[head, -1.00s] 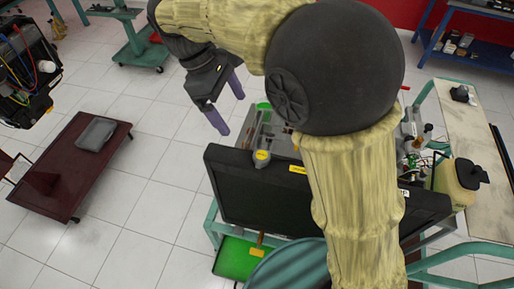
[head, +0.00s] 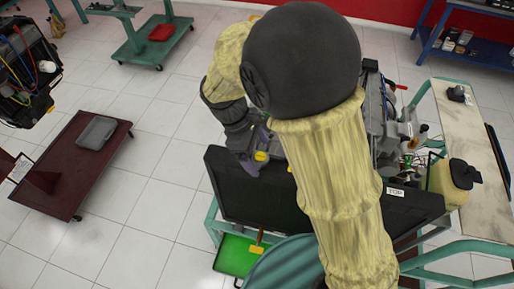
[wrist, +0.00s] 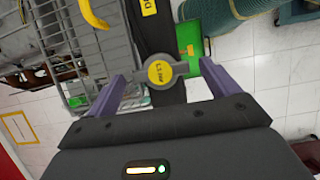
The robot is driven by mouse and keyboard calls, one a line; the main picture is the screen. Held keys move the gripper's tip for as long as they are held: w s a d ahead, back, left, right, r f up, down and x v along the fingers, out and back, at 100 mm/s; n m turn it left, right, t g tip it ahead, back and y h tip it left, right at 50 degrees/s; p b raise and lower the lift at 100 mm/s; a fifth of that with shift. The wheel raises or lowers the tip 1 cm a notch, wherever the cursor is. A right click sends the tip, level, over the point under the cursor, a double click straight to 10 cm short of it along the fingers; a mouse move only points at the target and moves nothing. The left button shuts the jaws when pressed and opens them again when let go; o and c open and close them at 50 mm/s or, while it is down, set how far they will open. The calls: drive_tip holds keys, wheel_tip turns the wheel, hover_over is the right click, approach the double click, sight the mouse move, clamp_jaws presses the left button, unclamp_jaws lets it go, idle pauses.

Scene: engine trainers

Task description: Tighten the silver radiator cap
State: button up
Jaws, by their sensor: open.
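The silver radiator cap (wrist: 152,84) has a round yellow label reading "1.1 bar" and a lug on each side. It sits at the top edge of the black radiator (head: 240,195). In the wrist view my gripper (wrist: 161,74) is open, with one purple finger on each side of the cap. Gaps seem to show between the fingers and the lugs; I cannot tell the height difference. In the head view the cap's yellow top (head: 261,156) shows beside my purple fingers, and my arm hides part of the radiator and engine.
A green tray (head: 236,258) lies low in front. A dark red cart (head: 60,180) stands at left, with clear floor between. A yellow handle (wrist: 90,15) shows near the cap in the wrist view.

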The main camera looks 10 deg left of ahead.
drive_tip(key=c, duration=1)
drive_tip(key=shift+m, duration=0.3)
drive_tip(key=m, duration=0.1)
drive_tip(key=m+g+p, duration=0.1)
drive_tip(key=m+p, duration=0.1)
drive_tip(key=m, duration=0.1)
drive_tip(key=shift+w+r+g+y, duration=0.1)
drive_tip(key=shift+w+g+y, duration=0.2)
drive_tip(key=shift+y, duration=0.1)
drive_tip(key=m, duration=0.2)
drive_tip(key=m+g+y+p, duration=0.1)
drive_tip(key=m, duration=0.1)
drive_tip(key=shift+w+d+m, duration=0.1)
drive_tip(key=shift+d+m, duration=0.05)
drive_tip(key=shift+m, duration=0.15)
drive_tip(key=m, duration=0.2)
drive_tip(key=m+g+y, duration=0.1)
drive_tip(key=m, duration=0.1)
drive_tip(key=shift+w+d+y+p, duration=0.1)
drive_tip(key=shift+d+y+p, duration=0.1)
drive_tip(key=shift+y+p, duration=0.15)
drive_tip(key=m, duration=0.2)
drive_tip(key=m+y, duration=0.1)
drive_tip(key=m, duration=0.1)
drive_tip(key=shift+d+m+y, duration=0.1)
drive_tip(key=shift+m+y, duration=0.15)
drive_tip(key=shift+m, duration=0.05)
